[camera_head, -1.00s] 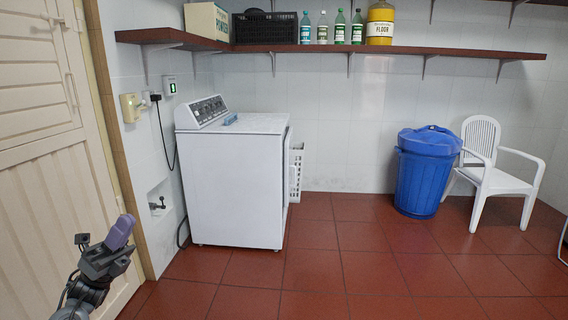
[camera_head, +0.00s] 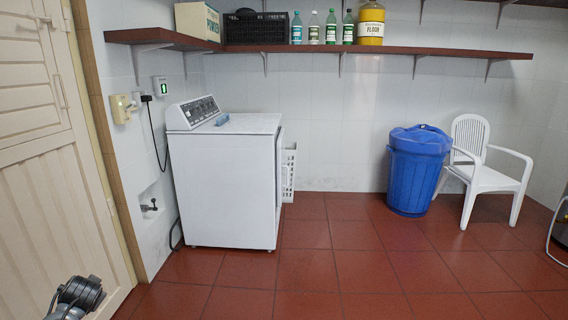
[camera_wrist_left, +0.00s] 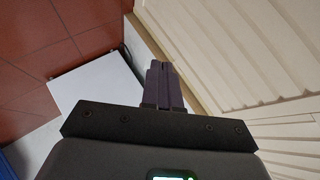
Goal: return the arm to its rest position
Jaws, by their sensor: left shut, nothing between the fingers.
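My left gripper (camera_wrist_left: 162,84) shows in the left wrist view with its two dark purple fingers together and nothing between them. It hangs in free air, with the cream door (camera_wrist_left: 240,50) and the white side of the washing machine (camera_wrist_left: 95,88) beyond it. In the head view only a dark part of my left arm shows at the bottom left corner, and the fingers there are out of frame. My right gripper is in neither view.
The white washing machine (camera_head: 225,190) stands by the left wall, with a white basket (camera_head: 289,172) beside it. A blue bin (camera_head: 416,170) and white chair (camera_head: 484,165) stand at the right. A shelf (camera_head: 330,47) runs above. The red tiled floor (camera_head: 330,270) in front is clear.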

